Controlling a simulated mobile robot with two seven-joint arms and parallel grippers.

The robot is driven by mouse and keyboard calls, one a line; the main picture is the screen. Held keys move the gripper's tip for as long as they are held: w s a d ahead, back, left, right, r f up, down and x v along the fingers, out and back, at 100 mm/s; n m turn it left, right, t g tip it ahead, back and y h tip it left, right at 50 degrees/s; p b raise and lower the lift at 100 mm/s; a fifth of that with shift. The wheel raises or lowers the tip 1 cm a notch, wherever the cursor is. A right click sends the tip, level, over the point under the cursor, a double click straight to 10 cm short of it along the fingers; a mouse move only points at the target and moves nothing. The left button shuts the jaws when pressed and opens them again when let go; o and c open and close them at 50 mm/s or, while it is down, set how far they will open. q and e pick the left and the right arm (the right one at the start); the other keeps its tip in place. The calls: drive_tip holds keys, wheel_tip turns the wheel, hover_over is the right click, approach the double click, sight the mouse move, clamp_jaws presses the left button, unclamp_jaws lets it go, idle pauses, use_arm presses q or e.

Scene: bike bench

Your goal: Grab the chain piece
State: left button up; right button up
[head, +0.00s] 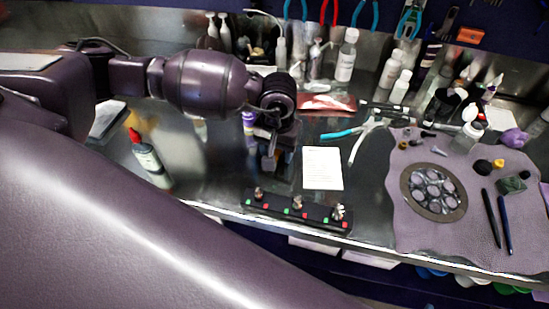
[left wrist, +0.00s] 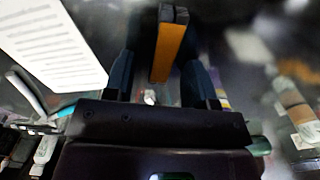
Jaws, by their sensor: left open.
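My left gripper (head: 270,165) hangs over the metal bench, just behind a black strip (head: 295,209) that carries a few small metal pieces (head: 297,203). In the left wrist view its two dark fingers (left wrist: 157,82) are apart. An orange and dark block (left wrist: 168,48) shows between and beyond them. A small pale, shiny piece (left wrist: 150,97) also shows low between the fingers, too small to identify. I cannot tell for sure which piece is the chain piece. My right gripper is not in view.
A white sheet (head: 322,168) lies right of the gripper, near teal-handled pliers (head: 352,130). A purple mat (head: 410,225) holds a round cassette (head: 434,192) and pens. A bottle (head: 150,160) stands at left. Bottles and tools crowd the back.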

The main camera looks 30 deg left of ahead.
use_arm(q)
clamp_jaws()
drive_tip(key=shift+r, duration=0.1)
